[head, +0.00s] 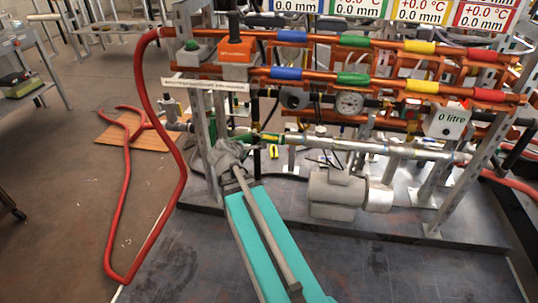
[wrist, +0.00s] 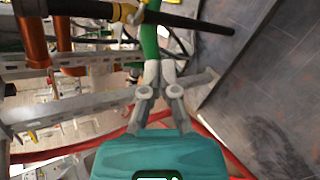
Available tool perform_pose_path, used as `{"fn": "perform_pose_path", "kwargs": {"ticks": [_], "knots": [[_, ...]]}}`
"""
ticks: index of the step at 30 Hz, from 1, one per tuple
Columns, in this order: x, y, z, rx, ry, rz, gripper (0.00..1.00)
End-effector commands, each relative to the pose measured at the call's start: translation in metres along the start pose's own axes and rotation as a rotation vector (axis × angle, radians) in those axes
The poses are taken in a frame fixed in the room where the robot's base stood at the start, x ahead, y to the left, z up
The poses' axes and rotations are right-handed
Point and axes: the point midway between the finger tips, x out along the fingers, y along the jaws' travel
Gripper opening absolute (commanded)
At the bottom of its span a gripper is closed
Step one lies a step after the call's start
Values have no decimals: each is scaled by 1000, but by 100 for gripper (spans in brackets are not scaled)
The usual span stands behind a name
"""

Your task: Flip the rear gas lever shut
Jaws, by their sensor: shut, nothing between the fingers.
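My gripper (head: 230,152) is at the end of my teal arm, low in front of the rig's left upright in the head view. In the wrist view its grey fingers (wrist: 158,72) are together and hold nothing. A green part (wrist: 150,36) lies right at or just beyond the fingertips; I cannot tell whether they touch. A yellow fitting (wrist: 130,13) sits on a dark pipe at the top of the wrist view. A small yellow piece (head: 273,152) shows right of my gripper in the head view. I cannot tell for sure which part is the rear gas lever, or its position.
A metal pipe (head: 345,146) runs right from near my gripper. A grey motor (head: 337,190) stands on the dark base plate. A red hose (head: 180,165) loops down at the left. Orange pipes (head: 330,77) with coloured bands run above. The floor at far left is mostly open.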

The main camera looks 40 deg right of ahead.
Motion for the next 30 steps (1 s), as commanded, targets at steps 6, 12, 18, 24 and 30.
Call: {"fn": "perform_pose_path", "kwargs": {"ticks": [6, 12, 18, 24, 30], "knots": [[39, -19, 1, -177, -50, 101, 0], [67, -30, 4, -348, -102, 182, 0], [94, -42, 6, -525, -158, 255, 0], [119, -56, 6, -708, -220, 317, 0], [141, -70, 5, -886, -279, 368, 0]]}}
